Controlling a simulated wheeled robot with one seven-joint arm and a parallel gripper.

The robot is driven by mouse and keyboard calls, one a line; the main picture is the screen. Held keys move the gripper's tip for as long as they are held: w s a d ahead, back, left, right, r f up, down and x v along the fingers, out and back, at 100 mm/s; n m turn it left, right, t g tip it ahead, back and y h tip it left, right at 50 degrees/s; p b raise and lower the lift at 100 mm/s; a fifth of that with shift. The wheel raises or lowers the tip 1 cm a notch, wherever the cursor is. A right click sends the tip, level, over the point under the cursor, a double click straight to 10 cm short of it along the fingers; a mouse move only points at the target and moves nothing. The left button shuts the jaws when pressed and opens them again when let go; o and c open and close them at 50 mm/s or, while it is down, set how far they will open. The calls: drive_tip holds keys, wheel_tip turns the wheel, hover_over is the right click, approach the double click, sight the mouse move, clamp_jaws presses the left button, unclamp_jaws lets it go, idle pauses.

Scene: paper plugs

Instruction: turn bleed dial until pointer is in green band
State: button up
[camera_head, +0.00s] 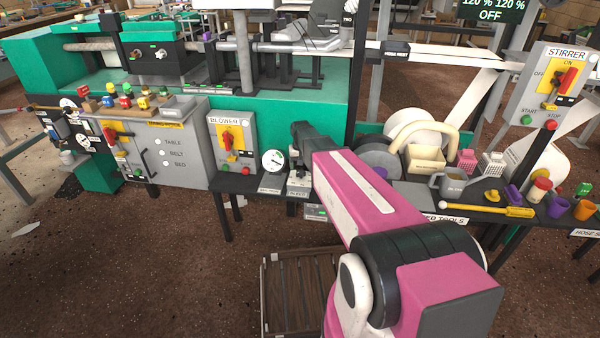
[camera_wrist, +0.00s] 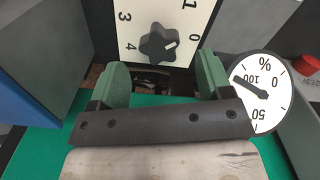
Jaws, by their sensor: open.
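The bleed dial (camera_wrist: 160,43) is a dark lobed knob with a white mark on a white plate numbered 0, 1, 3 and 4 in the wrist view. Its small box (camera_head: 298,183) shows partly in the head view. The round white gauge (camera_wrist: 258,110) with % marks stands to its right, its black pointer lying near the 100 mark; it also shows in the head view (camera_head: 273,162). I cannot make out a green band. My gripper (camera_wrist: 163,78) is open, its green fingers apart and short of the knob, one toward each side. Nothing is between them.
A blower box (camera_head: 234,150) with a yellow-and-red switch stands left of the gauge. A red button (camera_wrist: 306,65) is right of the gauge in the wrist view. A grey wall stands close on the left. My pink arm hides part of the bench.

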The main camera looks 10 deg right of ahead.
sight(301, 171)
drive_tip(key=m, duration=0.5)
drive_tip(key=shift+m, duration=0.3)
drive_tip(key=m, duration=0.4)
drive_tip(key=shift+m, duration=0.3)
drive_tip(key=m, duration=0.9)
drive_tip(key=shift+m, duration=0.3)
drive_tip(key=shift+f, duration=0.1)
drive_tip(key=shift+f, duration=1.9)
drive_tip(key=c, duration=0.9)
